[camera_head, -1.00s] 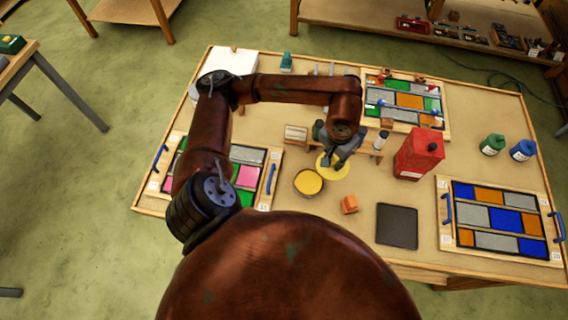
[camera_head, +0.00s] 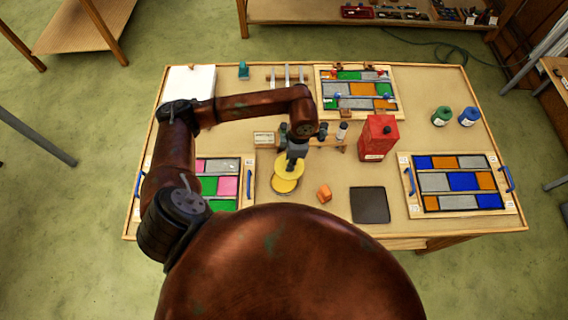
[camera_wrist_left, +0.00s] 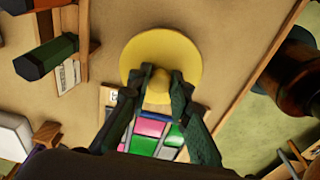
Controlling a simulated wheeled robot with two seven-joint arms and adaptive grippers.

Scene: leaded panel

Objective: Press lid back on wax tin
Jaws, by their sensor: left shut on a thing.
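My left gripper (camera_head: 291,163) is shut on the yellow round lid (camera_head: 280,167), pointing down. In the left wrist view the gripper (camera_wrist_left: 161,84) has its fingers either side of the lid's knob, and the lid (camera_wrist_left: 160,48) spreads out as a flat disc beyond them. The wax tin (camera_head: 284,186), a low round tin with a yellow top, sits on the table just in front of the lid. The lid overlaps the tin's far part in the head view; I cannot tell the gap between them. The wrist view does not show the tin. My right gripper is not in view.
A red can (camera_head: 378,138) stands farther right. A wooden rack (camera_head: 330,143) is behind the gripper. Colored panels lie left (camera_head: 228,187), behind (camera_head: 360,105) and right (camera_head: 459,205).

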